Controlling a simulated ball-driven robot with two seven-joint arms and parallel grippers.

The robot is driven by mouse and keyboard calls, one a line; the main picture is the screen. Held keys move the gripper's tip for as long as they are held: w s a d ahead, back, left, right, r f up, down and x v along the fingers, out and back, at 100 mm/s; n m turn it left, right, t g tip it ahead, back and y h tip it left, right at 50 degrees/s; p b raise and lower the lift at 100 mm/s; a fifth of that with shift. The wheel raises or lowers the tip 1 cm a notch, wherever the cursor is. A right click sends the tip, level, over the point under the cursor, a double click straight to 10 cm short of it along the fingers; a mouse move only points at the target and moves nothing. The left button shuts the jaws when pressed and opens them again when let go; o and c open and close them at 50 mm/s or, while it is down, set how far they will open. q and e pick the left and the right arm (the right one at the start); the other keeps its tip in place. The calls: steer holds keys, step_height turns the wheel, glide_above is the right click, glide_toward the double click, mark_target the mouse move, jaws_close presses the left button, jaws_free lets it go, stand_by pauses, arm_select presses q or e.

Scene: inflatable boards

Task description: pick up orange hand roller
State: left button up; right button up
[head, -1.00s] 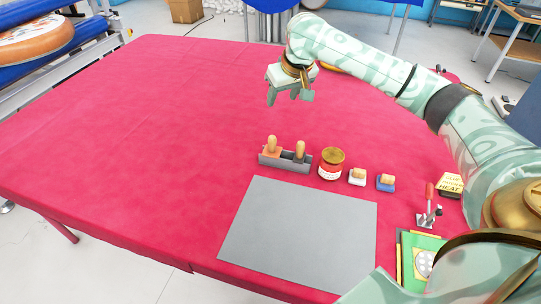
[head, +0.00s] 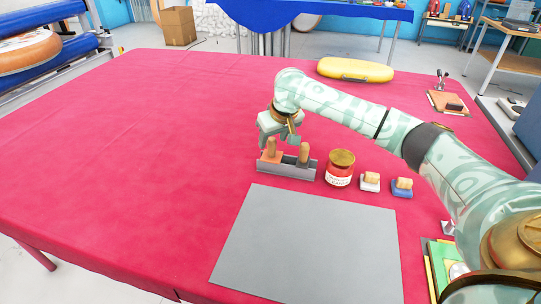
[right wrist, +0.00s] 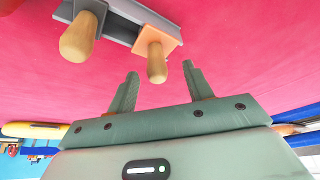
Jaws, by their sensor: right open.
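The orange hand roller (head: 271,152) stands with its wooden handle up in the left part of a grey holder (head: 298,172) on the red table. In the right wrist view its orange body and wooden handle (right wrist: 156,62) lie just beyond my fingertips. A second roller with a wooden handle (head: 304,154) and a dark body stands beside it; its handle also shows in the right wrist view (right wrist: 78,38). My right gripper (head: 278,138) is open and empty, right behind the orange roller, its fingers (right wrist: 160,80) apart on either side of the handle's line. My left gripper is not in view.
A red tin (head: 340,170) and two small wooden-handled blocks, one white (head: 370,182) and one blue (head: 402,187), stand right of the holder. A grey sheet (head: 310,245) lies in front. The table's left side (head: 130,160) is clear.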

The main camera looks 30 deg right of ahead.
mark_target(273, 140)
steer(key=b+x, duration=0.2)
steer(key=x, duration=0.1)
steer(key=b+x, duration=0.2)
steer(key=shift+d+f, duration=0.25)
steer(key=shift+r, duration=0.25)
steer(key=shift+s, duration=0.1)
steer(key=shift+c, duration=0.6)
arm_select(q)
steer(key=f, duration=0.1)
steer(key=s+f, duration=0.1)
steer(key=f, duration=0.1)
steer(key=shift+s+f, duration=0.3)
arm_select(e)
jaws_close()
arm_select(q)
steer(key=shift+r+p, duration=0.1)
steer(key=shift+p, duration=0.2)
arm_select(e)
steer(key=shift+r, duration=0.15)
